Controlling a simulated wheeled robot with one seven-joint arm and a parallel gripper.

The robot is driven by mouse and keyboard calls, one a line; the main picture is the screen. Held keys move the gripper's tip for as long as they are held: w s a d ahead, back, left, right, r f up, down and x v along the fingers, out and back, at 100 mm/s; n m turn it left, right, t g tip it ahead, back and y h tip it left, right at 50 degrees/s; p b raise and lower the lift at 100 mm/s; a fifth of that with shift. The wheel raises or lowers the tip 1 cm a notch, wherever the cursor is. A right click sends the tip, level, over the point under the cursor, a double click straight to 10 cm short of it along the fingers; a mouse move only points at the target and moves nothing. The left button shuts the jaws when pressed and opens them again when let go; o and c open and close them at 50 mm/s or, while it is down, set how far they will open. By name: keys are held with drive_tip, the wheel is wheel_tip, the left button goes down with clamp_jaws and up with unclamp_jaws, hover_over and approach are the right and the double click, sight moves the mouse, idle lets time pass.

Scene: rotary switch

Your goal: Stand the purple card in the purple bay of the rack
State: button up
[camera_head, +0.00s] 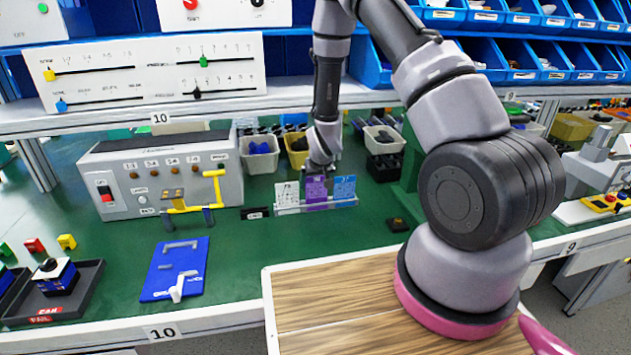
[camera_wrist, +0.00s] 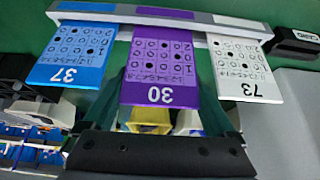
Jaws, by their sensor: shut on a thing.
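The purple card (camera_head: 316,191) is upright between a white card and a blue card at the rack (camera_head: 289,210). In the wrist view the purple card (camera_wrist: 158,68), numbered 30, lines up with the purple label (camera_wrist: 162,13) on the rack's edge. Its lower edge meets the rack there; I cannot tell how deep it sits. My gripper (camera_head: 318,172) is above the rack, shut on the card's top part. Its fingers are partly hidden behind the card in the wrist view.
The blue card (camera_wrist: 72,55) and white card (camera_wrist: 245,68) stand close on either side. Bins (camera_head: 260,155) stand behind the rack. A grey control box (camera_head: 165,180) with a yellow handle is at left. The green bench in front of the rack is mostly clear.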

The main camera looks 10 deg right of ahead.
drive_tip(key=shift+f, duration=0.55)
drive_tip(key=o, duration=1)
drive_tip(key=v, duration=1)
drive_tip(key=shift+s+r, duration=0.2)
drive_tip(key=shift+r, duration=0.1)
wheel_tip(320, 180, up, 9)
